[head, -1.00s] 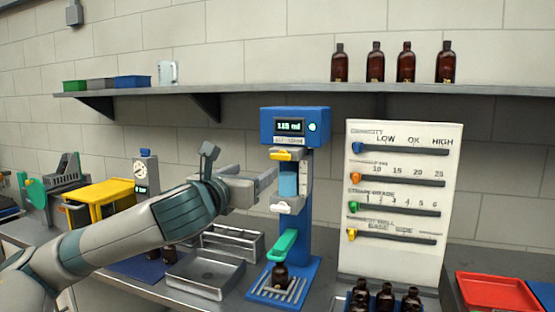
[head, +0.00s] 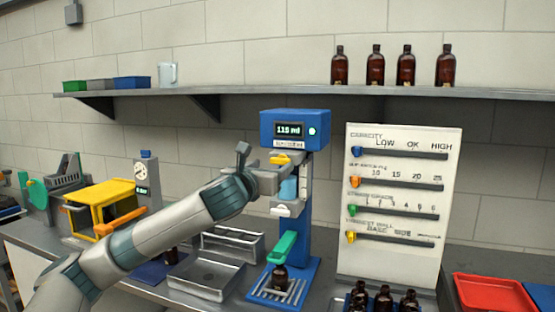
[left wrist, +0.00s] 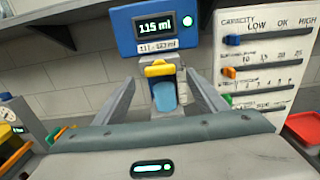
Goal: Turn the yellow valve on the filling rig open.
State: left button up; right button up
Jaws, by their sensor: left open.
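The filling rig (head: 309,215) is a blue column with a display box reading 115 ml. Its yellow valve (head: 281,159) sits just under the display box, and it also shows in the left wrist view (left wrist: 160,70), above a light-blue cylinder (left wrist: 165,97). My left gripper (head: 288,168) is at the rig, level with the valve. In the left wrist view its open fingers (left wrist: 161,82) stand to either side of the valve, with wall visible at the left gap. I cannot tell whether either finger touches it.
A white slider board (head: 395,262) stands close to the right of the rig. A shelf (head: 270,90) with several brown bottles runs above. A metal tray (head: 206,277), a yellow box (head: 93,194) and a red tray (head: 497,292) are on the bench. Several bottles stand in front.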

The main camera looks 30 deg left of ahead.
aim_at(279, 162)
pick_arm(q)
jog(key=p+x, duration=0.1)
jog(key=x, duration=0.3)
jog(key=shift+x, duration=0.8)
pick_arm(e)
jog(key=shift+s+d+r+g, duration=0.15)
jog(key=shift+s+r, duration=0.2)
jog(key=shift+s, duration=0.1)
jog(key=shift+s+d+r+g, duration=0.1)
jog(key=shift+s+r+g, duration=0.05)
jog(key=shift+s+r, duration=0.2)
pick_arm(q)
jog(key=shift+a, duration=0.1)
jog(key=c, duration=1.1)
